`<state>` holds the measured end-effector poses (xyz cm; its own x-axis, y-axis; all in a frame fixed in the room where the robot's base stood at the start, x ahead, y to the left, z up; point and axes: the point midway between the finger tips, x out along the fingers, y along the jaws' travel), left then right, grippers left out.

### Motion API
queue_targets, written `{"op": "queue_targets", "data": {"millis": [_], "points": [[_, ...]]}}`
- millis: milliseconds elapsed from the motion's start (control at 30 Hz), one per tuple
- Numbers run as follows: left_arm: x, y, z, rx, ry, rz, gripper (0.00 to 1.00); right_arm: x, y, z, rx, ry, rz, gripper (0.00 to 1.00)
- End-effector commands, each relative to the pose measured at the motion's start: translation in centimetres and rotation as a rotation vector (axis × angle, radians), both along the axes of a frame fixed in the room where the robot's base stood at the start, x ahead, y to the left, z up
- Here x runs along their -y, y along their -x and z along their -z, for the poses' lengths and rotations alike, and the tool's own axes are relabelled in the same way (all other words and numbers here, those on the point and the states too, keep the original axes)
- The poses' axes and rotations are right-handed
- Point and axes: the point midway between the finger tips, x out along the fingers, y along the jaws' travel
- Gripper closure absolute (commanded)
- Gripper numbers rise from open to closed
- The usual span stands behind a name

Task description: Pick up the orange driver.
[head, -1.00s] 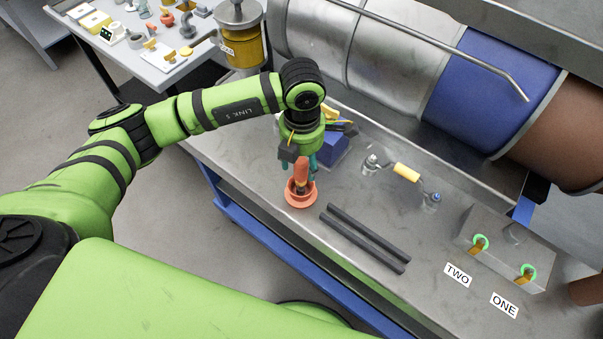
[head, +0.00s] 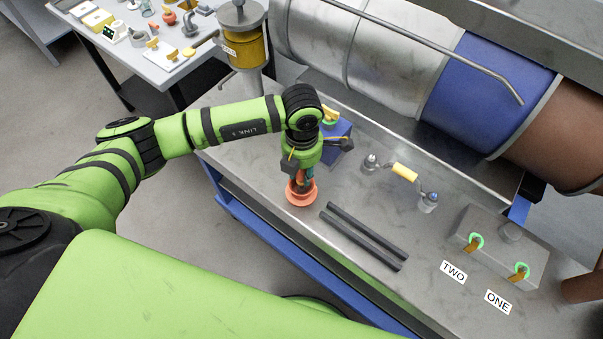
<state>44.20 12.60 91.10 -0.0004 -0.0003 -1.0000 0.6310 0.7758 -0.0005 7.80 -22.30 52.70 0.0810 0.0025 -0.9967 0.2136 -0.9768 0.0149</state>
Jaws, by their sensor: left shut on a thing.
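The orange driver (head: 301,177) stands upright in a round orange holder (head: 300,196) on the metal workbench, in the head view. Only part of its orange handle shows between my fingers. My left gripper (head: 302,174) points down over the holder and is shut on the driver's handle. The driver's lower end is hidden inside the holder. My right gripper is not in view.
Two dark bars (head: 365,235) lie right of the holder. A blue block (head: 338,140) stands just behind the gripper. A yellow-handled part (head: 404,171) and a grey box with green rings (head: 503,245) are farther right. The large jet body (head: 400,70) runs along the back.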

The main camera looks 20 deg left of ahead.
Motion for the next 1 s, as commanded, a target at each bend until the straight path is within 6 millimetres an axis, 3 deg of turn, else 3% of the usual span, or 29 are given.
{"op": "queue_targets", "data": {"millis": [267, 433, 800, 1000], "points": [[0.0, -0.2, -1.2, 0.005, 0.002, -0.001, 1.00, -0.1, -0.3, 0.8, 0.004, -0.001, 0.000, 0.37], [0.0, -0.2, -3.9, 0.009, 0.001, 0.002, 1.00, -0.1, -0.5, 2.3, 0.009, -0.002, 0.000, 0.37], [8.0, 1.6, -8.6, 0.006, 0.002, 0.006, 1.00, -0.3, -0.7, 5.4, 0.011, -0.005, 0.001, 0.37], [10.5, 2.3, -10.3, 0.002, 0.002, 0.002, 1.00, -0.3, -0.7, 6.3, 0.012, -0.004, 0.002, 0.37]]}}
